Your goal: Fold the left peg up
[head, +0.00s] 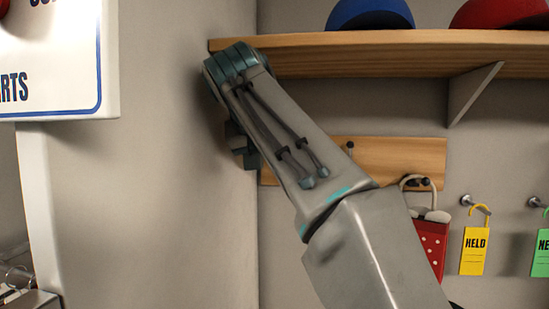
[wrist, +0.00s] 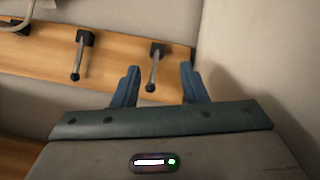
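A wooden peg board (head: 395,160) is on the back wall under the shelf, and the wrist view shows it turned over (wrist: 115,62). The left peg (wrist: 153,70) is the one nearest the wall corner. It sticks out from its dark mount and is hidden behind my arm in the head view. My gripper (wrist: 160,68) is open, one finger on each side of this peg in the picture. I cannot tell whether either finger touches it. The middle peg (head: 348,149) also sticks out, and it shows in the wrist view (wrist: 78,55).
A red spotted item (head: 432,240) hangs by its handle at the right peg. Yellow (head: 474,250) and green (head: 541,252) tags hang further right. A wooden shelf (head: 400,55) with blue and red caps is above. The side wall (head: 180,180) is close on the left.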

